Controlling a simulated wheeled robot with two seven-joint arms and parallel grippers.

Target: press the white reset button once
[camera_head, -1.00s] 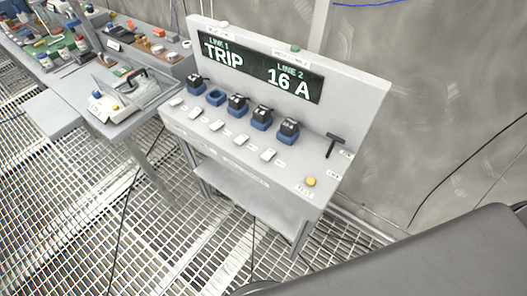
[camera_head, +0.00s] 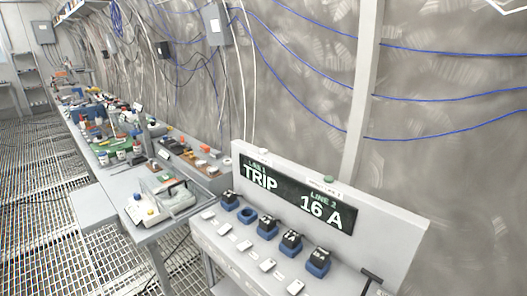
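A grey console (camera_head: 405,232) stands at the lower right. Its dark display (camera_head: 297,196) reads TRIP under LINE 1 and 16 A under LINE 2. Several white rectangular keys (camera_head: 238,239) run along its sloping front, below a row of blue sockets (camera_head: 246,215), most holding black plugs. A small white knob or lamp (camera_head: 263,152) and a green one (camera_head: 328,179) sit on its top edge. A pale box (camera_head: 143,208) with small coloured buttons lies on the table to the left. I cannot read which white part is the reset button. Neither gripper is in view.
A black T-shaped handle (camera_head: 371,277) is at the console's right end, partly cut off. A long bench (camera_head: 180,175) with bottles and tools recedes to the left. Blue cables hang along the tunnel wall. The grated floor (camera_head: 35,190) on the left is open.

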